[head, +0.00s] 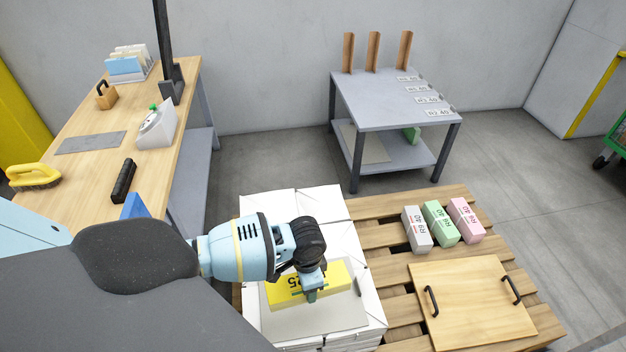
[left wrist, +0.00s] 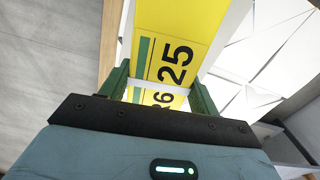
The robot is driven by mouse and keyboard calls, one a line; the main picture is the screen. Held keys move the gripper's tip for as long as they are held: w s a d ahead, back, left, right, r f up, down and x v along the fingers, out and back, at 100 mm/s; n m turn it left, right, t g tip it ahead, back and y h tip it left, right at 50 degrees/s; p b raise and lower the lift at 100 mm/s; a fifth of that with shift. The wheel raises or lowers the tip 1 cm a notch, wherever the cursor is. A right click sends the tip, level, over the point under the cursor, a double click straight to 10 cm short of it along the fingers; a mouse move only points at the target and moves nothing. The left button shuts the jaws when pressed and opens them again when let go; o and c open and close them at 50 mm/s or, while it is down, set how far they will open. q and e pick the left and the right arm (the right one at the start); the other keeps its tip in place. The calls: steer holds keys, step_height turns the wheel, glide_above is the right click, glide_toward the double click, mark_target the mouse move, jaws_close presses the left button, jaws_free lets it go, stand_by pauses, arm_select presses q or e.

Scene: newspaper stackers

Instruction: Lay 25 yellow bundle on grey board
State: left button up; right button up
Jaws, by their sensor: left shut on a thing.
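The yellow bundle marked 25 (head: 310,284) is at my left gripper (head: 313,285), just over the grey board (head: 335,322) in the head view. My left gripper is shut on the bundle. In the left wrist view the yellow bundle (left wrist: 180,40) sits between the two green fingers (left wrist: 158,95), its 25 label showing. The grey board lies on a stack of white paper bundles (head: 345,240) on the pallet. I cannot tell whether the bundle touches the board. My right gripper is not in view.
White, green and pink bundles (head: 440,222) stand on the wooden pallet (head: 385,235), near a wooden board with two black handles (head: 470,300). A grey table (head: 385,98) with upright dividers stands behind. A workbench (head: 75,175) is at left.

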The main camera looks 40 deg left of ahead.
arm_select(q)
steer(key=shift+m, duration=0.5)
steer(key=w+f, duration=0.1)
steer(key=w+a+f+b, duration=0.1)
steer(key=f+b, duration=0.1)
steer(key=shift+w+a+f, duration=0.25)
steer(key=shift+w+a, duration=0.1)
steer(key=shift+w, duration=0.05)
steer(key=shift+w+a+f, duration=0.2)
steer(key=shift+w, duration=0.1)
steer(key=shift+r, duration=0.1)
steer(key=shift+f+b, duration=1.9)
steer(key=shift+f, duration=1.55)
steer(key=shift+f+b, duration=0.3)
steer(key=shift+f, duration=0.2)
